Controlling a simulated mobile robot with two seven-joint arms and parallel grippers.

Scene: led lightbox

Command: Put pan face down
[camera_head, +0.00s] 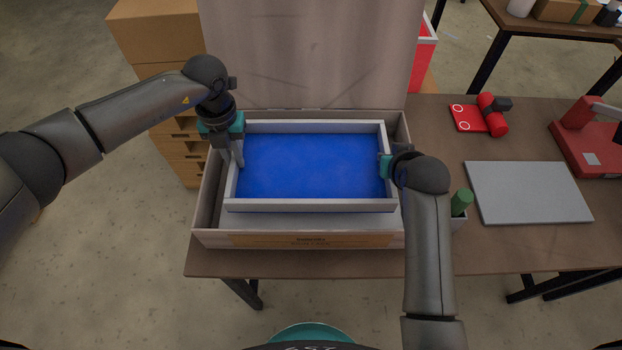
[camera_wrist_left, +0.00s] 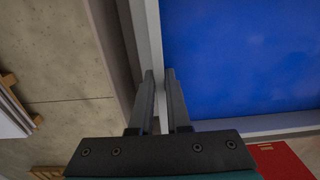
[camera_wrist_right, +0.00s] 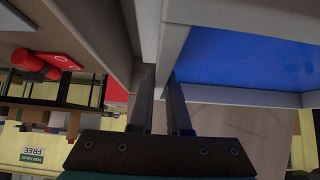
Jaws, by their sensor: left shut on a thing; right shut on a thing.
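The pan is a shallow tray with a light grey rim and a blue inside (camera_head: 310,165). It sits within or just above the large grey-walled box (camera_head: 212,205), its open blue side up. My left gripper (camera_head: 238,160) is shut on the pan's left wall, one finger on each side of the rim (camera_wrist_left: 150,40). My right gripper (camera_head: 386,168) is shut on the pan's right wall (camera_wrist_right: 172,45), its fingers partly hidden by my arm in the head view. Whether the pan touches the box floor cannot be told.
The box stands on a brown table (camera_head: 500,250), its upright lid (camera_head: 305,55) behind. To the right are a green cylinder (camera_head: 461,201), a grey flat panel (camera_head: 527,192), a red tool (camera_head: 490,115) and a red machine (camera_head: 590,140). Cardboard boxes (camera_head: 155,35) stand at back left.

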